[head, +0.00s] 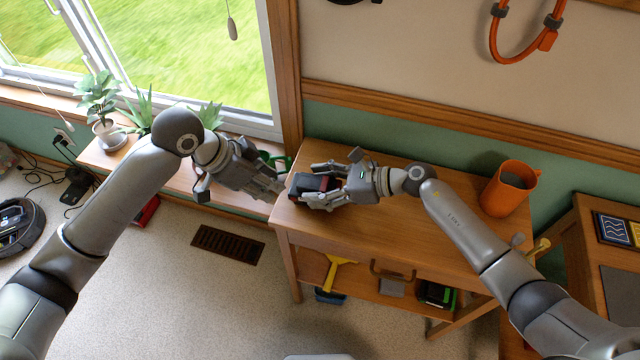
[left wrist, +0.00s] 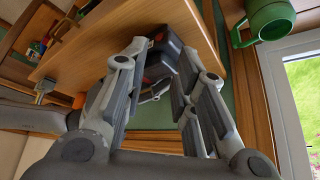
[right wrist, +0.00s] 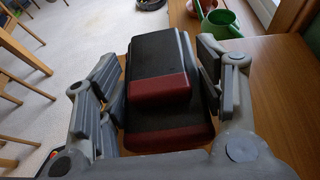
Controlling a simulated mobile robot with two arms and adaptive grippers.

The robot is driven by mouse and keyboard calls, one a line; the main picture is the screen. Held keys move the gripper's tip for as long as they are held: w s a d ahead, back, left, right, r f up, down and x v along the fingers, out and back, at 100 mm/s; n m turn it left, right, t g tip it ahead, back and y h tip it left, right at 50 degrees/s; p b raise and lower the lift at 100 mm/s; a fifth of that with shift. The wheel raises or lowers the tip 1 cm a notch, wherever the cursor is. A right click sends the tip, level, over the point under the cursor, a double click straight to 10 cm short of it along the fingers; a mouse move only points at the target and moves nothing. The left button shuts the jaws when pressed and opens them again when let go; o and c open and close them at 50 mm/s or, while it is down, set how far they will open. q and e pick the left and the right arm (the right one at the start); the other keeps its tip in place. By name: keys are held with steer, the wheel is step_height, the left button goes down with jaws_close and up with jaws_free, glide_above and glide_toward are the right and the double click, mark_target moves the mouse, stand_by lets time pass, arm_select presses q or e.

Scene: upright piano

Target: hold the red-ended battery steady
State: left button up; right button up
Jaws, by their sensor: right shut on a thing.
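The red-ended battery (head: 302,184) is a black stepped block at the left end of the wooden table top (head: 390,225). In the right wrist view its black body and two dark red end bands (right wrist: 160,88) show between the fingers. My right gripper (head: 318,184) is shut on it, one finger along each side. My left gripper (head: 284,186) is open just off the table's left end, close to the battery. In the left wrist view the battery (left wrist: 160,62) shows beyond and between the spread left fingertips (left wrist: 152,62). Contact with the left fingers cannot be told.
An orange pitcher (head: 508,190) stands at the table's right end. A green watering can (right wrist: 222,22) is on the window bench (head: 180,180), near my left gripper. Potted plants (head: 98,105) stand further left. The table's front middle is clear.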

arm_select(q)
jaws_close()
stand_by(1.1)
